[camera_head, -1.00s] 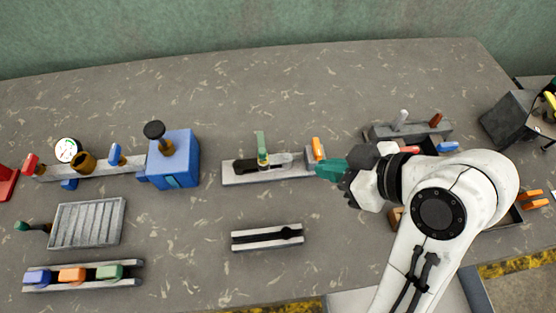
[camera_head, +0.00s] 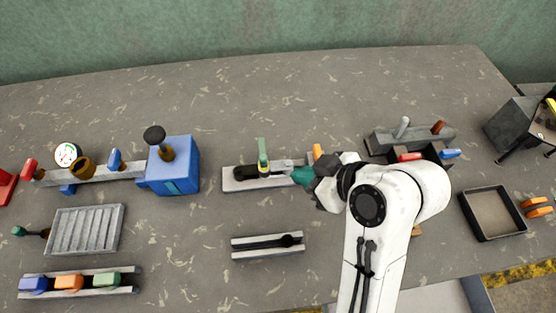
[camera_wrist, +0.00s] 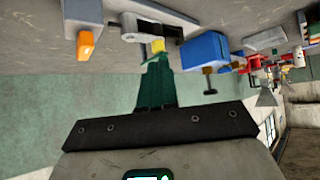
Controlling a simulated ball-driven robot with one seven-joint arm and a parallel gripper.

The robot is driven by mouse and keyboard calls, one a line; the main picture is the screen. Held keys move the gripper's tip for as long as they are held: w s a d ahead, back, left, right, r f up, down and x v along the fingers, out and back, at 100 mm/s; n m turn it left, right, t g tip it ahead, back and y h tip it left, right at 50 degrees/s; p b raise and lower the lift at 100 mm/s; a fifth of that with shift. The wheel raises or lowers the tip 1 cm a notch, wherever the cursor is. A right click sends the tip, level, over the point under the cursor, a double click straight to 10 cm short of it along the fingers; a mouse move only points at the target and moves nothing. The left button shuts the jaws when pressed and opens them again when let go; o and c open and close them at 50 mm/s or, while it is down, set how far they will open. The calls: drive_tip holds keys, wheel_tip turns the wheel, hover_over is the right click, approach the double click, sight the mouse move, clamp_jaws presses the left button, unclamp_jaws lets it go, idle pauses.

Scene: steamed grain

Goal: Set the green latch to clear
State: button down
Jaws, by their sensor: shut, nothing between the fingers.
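The green latch (camera_head: 262,150) stands upright on a pale grey rail plate (camera_head: 232,186) at mid-bench, with a yellow part low on it. A black and grey bar lies along the plate at its foot. My gripper (camera_head: 300,176) has teal fingers, shut and empty, just right of the latch and low near the plate. In the wrist view the shut fingers (camera_wrist: 156,66) point toward a yellow piece (camera_wrist: 158,45), probably the latch's yellow part. I cannot tell whether they touch it. The fingers hide part of the latch there.
An orange peg (camera_head: 317,151) stands close behind my gripper on the plate's right end. A blue box with a black knob (camera_head: 174,170) is to the left. A slotted rail (camera_head: 266,252) lies in front. The bench behind the plate is clear.

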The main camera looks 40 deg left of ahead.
sight(267, 163)
drive_tip(key=shift+s+a+f+p, duration=0.1)
drive_tip(key=shift+a+f+p, duration=0.2)
drive_tip(key=shift+a, duration=0.75)
drive_tip(key=shift+s+a+f+p, duration=0.15)
drive_tip(key=shift+a+f, duration=0.3)
drive_tip(key=shift+a, duration=0.65)
drive_tip(key=shift+a+f+p, duration=0.2)
drive_tip(key=shift+a+f, duration=0.15)
drive_tip(key=shift+a, duration=0.7)
